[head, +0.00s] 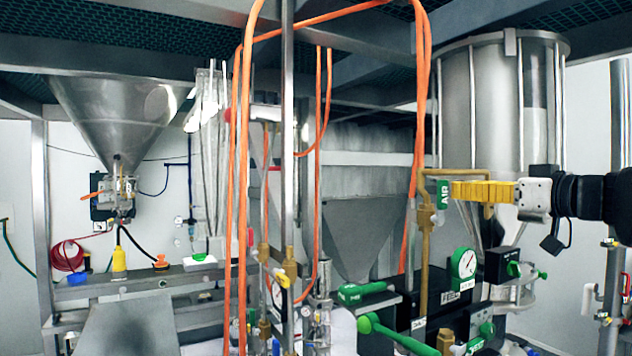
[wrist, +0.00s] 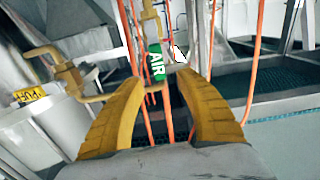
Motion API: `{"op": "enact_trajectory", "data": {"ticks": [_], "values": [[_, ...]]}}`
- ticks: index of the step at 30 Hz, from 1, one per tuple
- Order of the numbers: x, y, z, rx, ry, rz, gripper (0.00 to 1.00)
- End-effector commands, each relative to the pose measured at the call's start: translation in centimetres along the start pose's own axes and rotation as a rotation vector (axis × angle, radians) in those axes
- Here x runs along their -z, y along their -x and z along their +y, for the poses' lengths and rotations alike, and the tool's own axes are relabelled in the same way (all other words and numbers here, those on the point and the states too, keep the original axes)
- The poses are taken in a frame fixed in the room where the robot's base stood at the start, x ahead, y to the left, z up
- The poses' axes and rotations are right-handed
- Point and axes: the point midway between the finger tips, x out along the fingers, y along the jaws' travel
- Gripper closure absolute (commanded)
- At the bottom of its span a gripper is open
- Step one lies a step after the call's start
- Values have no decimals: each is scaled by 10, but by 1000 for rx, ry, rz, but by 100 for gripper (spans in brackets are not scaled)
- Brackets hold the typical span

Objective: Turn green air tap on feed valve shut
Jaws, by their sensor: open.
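The green tap handle marked AIR (head: 443,194) sits upright at a brass valve (head: 426,215) on a brass pipe, right of the orange hoses in the head view. In the wrist view the AIR handle (wrist: 156,62) shows beyond and between the two yellow fingertips. My gripper (head: 456,191) comes in from the right, its fingers pointing left at the handle. My gripper (wrist: 161,78) is open in the wrist view. The gap between fingers and handle is small; I cannot tell whether they touch.
Orange hoses (head: 423,100) hang just left of the handle. A brass pipe (wrist: 85,97) runs beside the left finger in the wrist view. Below are a green-rimmed gauge (head: 466,264) and other green handles (head: 361,292). A large steel cylinder (head: 500,95) stands behind my gripper.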

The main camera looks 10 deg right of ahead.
Motion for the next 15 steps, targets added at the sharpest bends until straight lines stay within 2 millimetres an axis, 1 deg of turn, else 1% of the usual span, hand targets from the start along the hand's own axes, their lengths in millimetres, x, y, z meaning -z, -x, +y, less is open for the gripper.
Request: {"op": "enact_trajectory", "data": {"ticks": [1, 6, 10, 15], "values": [[2, -12, -1, 4, 0, 0, 59], [2, -42, -1, 3, -1, -1, 59], [1, -57, -1, 2, -1, -1, 59], [0, -64, 0, 0, -1, -1, 59]]}}
